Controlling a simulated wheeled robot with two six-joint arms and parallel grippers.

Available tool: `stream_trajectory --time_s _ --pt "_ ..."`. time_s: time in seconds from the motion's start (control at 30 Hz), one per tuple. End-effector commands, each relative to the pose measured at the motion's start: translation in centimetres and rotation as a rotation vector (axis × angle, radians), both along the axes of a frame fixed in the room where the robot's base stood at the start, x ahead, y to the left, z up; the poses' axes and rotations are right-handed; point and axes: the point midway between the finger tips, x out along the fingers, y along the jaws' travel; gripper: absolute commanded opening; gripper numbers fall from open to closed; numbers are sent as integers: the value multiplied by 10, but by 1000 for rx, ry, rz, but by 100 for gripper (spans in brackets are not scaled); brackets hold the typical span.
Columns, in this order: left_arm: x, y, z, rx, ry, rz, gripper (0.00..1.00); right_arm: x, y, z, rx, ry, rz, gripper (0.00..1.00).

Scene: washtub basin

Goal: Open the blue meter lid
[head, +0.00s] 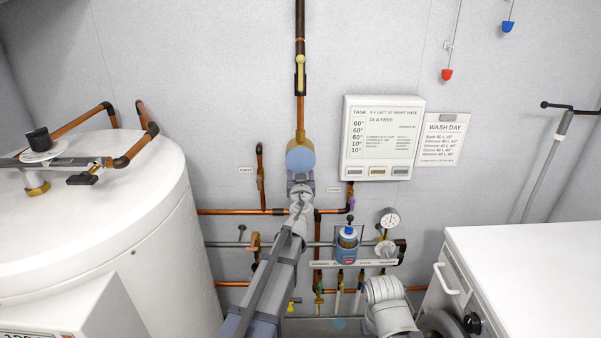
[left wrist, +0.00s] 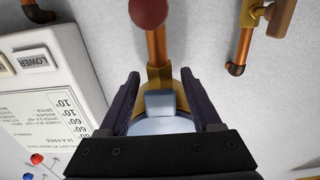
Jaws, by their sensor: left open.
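The blue meter lid (head: 300,159) is a round disc on the brass meter body on the copper wall pipe, and it looks shut. In the left wrist view the lid (left wrist: 160,126) shows partly behind the gripper, with a pale blue tab (left wrist: 160,103) at its edge. My left gripper (head: 300,182) is just below the lid in the head view. In the left wrist view the open fingers (left wrist: 158,88) stand either side of the tab, with gaps; contact cannot be seen. My right arm shows at the lower right, but its gripper is not visible.
A white panel (head: 380,138) hangs right of the meter, with a notice (head: 444,138) beside it. A white tank (head: 110,215) stands left. Pipes, valves and a gauge (head: 389,218) crowd the lower wall. A red knob (left wrist: 148,12) is near the pipe.

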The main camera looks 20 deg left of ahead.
Motion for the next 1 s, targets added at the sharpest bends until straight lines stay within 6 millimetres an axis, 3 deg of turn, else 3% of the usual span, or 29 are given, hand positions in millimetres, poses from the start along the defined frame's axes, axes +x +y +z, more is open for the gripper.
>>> stream_trajectory --time_s 0.17,0.73,1.0 --pt "-1 0 0 0 0 0 64 0 0 0 0 0 0 50" --pt "-1 0 0 0 0 0 0 0 0 0 0 0 0 50" --pt "-1 0 0 0 0 0 0 0 0 0 0 0 0 50"
